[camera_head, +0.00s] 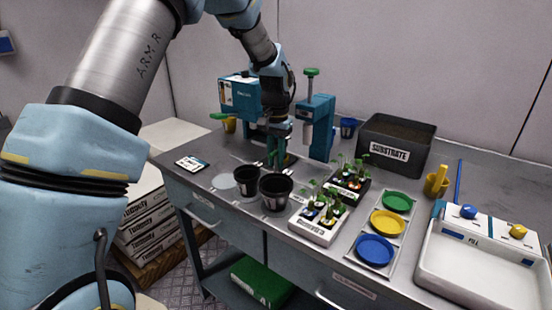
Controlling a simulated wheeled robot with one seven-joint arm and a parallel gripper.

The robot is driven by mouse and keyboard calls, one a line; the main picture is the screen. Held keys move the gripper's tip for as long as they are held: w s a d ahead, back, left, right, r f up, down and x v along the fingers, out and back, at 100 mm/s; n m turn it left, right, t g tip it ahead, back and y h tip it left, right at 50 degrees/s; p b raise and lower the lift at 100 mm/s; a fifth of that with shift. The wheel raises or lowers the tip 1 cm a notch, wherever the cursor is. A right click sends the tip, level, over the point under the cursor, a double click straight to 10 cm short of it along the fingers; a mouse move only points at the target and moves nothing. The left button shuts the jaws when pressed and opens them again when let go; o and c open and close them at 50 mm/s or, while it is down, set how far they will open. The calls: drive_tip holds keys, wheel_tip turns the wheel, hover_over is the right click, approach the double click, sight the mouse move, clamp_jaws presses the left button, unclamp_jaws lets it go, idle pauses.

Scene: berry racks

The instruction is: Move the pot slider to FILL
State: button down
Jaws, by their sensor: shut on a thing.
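The teal potting machine (238,96) stands at the back left of the bench, with a teal press column (318,130) to its right. My gripper (277,150) points down between them, low over the bench. It is shut on a small part there that I take for the pot slider; the jaws mostly hide it. A green piece (290,158) shows just beside the fingers. The slider's marks are too small to read, so its position cannot be told.
Two black pots (276,192) stand in front of my gripper. Seedling trays (320,218), coloured dishes (388,223) and a substrate bin (396,142) lie to the right. A white basin (478,265) with blue and yellow knobs fills the right end.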

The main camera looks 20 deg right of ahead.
idle(0.7)
drive_tip(key=w+a, duration=0.1)
drive_tip(key=w, duration=0.2)
drive_tip(key=w+a, duration=0.2)
drive_tip(key=w, duration=0.1)
drive_tip(key=w+a+p, duration=0.1)
drive_tip(key=w+a, duration=0.1)
drive_tip(key=w, duration=0.1)
drive_tip(key=shift+w, duration=0.1)
drive_tip(key=shift+a+r, duration=0.1)
drive_tip(key=c, duration=0.8)
unclamp_jaws()
drive_tip(key=shift+w, duration=0.1)
drive_tip(key=shift+r+b, duration=0.3)
drive_tip(key=shift+r, duration=0.1)
wheel_tip(320, 180, up, 10)
drive_tip(key=shift+f+b, duration=0.1)
drive_tip(key=shift+b, duration=1.05)
